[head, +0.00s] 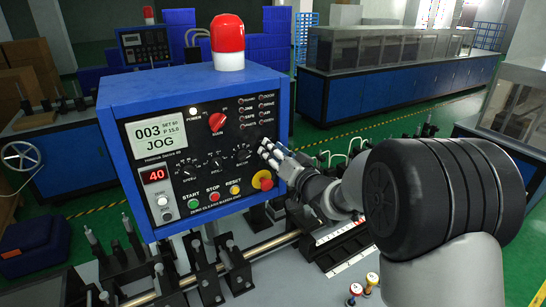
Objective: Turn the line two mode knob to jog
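A blue control box (285,97) with a black panel stands in front of me. A red rotary knob (217,122) sits at the panel's upper middle; its pointer direction is too small to read surely. The display (160,139) at the panel's upper left reads "003" and "JOG". I cannot read a line number on this box. My gripper (266,151) is at the panel's right side, below and right of the red knob and apart from it. Its fingers point left toward a dial (243,153); contact and finger opening cannot be told.
A red emergency button (263,180) on yellow is just below my gripper. Green, red and yellow buttons line the panel's bottom. A red beacon (227,40) stands on the box. Another blue box with a panel (145,46) is behind left. Rods and black clamps (235,265) lie below.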

